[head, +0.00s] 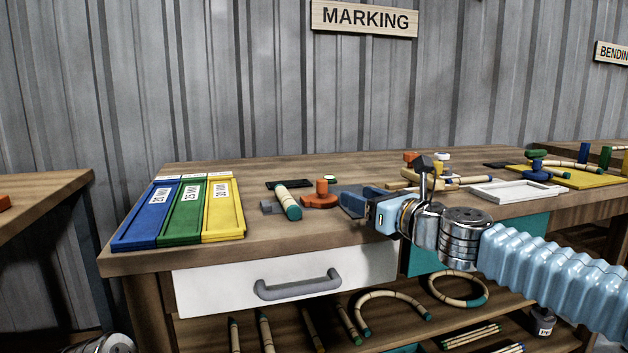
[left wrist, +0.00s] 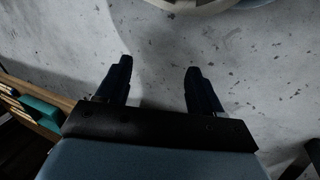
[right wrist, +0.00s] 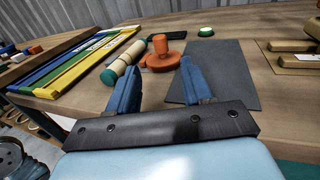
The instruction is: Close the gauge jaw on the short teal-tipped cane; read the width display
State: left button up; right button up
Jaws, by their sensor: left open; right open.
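The short teal-tipped cane (head: 288,201) lies on the bench, and it also shows in the right wrist view (right wrist: 124,60). An orange gauge jaw with an upright knob (head: 321,196) is just right of it, also in the right wrist view (right wrist: 163,61). Whether jaw and cane touch is unclear. A grey block (head: 270,207) is at the cane's left. A dark panel (head: 288,184), perhaps the display, lies behind; no reading is legible. My right gripper (right wrist: 158,72) is open and empty, right of the jaw in the head view. My left gripper (left wrist: 159,68) is open and empty over the floor.
Blue, green and yellow labelled trays (head: 205,222) stand at the bench's left. A white frame (head: 515,192) lies farther right. A white drawer (head: 290,283) is under the bench top.

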aim_at(325, 183)
jog(key=p+x, duration=0.6)
jog(key=x, duration=0.6)
jog(key=shift+w+a+r, duration=0.15)
jog(key=shift+w+a+p, duration=0.25)
jog(key=shift+w+p, duration=0.1)
pick_arm(q)
notch_tip(325, 183, up, 7)
jog(key=d, duration=0.2)
jog(key=shift+s, duration=0.45)
pick_arm(e)
jog(key=shift+c, duration=0.3)
